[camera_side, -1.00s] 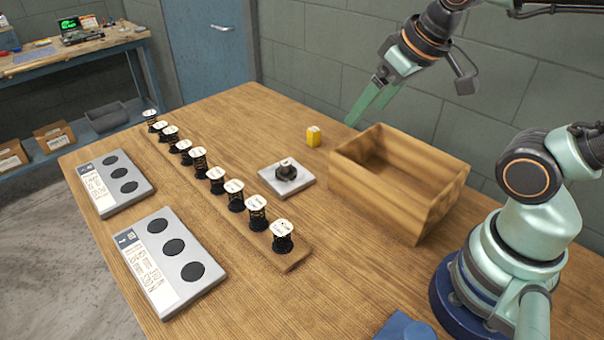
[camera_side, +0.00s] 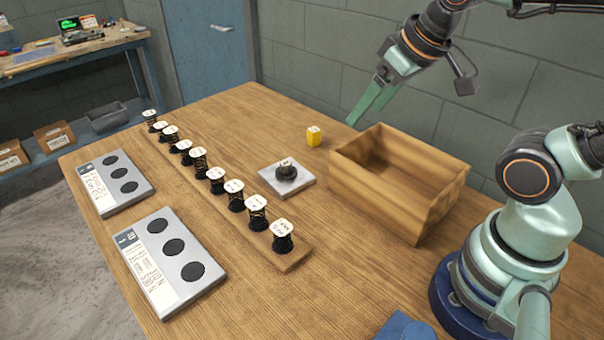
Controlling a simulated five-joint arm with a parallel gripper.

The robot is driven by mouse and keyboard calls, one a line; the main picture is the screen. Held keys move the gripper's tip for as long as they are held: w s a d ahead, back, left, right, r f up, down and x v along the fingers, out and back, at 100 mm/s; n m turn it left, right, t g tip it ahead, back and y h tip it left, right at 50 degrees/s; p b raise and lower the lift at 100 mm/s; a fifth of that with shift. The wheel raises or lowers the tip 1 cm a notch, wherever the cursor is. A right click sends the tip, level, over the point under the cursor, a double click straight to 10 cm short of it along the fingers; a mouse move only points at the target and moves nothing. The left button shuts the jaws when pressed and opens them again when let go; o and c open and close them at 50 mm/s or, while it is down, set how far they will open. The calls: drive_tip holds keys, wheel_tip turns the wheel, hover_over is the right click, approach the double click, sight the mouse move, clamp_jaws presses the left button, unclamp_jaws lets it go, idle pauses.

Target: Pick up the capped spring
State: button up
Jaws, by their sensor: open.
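Several black springs with white labelled caps stand upright in a row on a long wooden strip (camera_side: 294,260). The nearest capped spring (camera_side: 282,240) is at the strip's front end, and the farthest (camera_side: 150,116) is at its back end. My gripper (camera_side: 355,119), with green fingers, is open and empty above the table's back edge, behind the wooden box and apart from every spring.
An open wooden box (camera_side: 431,215) stands right of the grey plate, below my gripper. Two grey trays with round dark recesses (camera_side: 170,262) (camera_side: 115,184) lie on the left. A blue cloth (camera_side: 404,327) lies at the front edge.

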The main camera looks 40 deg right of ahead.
drive_tip(key=w+a+f+m+g, duration=0.3)
drive_tip(key=w+a+f+m, duration=0.1)
drive_tip(key=a+m, duration=0.5)
drive_tip(key=m+g, duration=0.3)
drive_tip(key=m, duration=0.9)
hover_over(281, 227)
wheel_tip(281, 227, down, 6)
drive_tip(key=f, duration=0.7)
drive_tip(key=shift+s+d, duration=0.15)
drive_tip(key=shift+s, duration=0.2)
drive_tip(key=shift+w+f, duration=0.15)
drive_tip(key=shift+f, duration=1.15)
drive_tip(key=shift+w+f, duration=0.15)
drive_tip(key=shift+f, duration=1.15)
clamp_jaws()
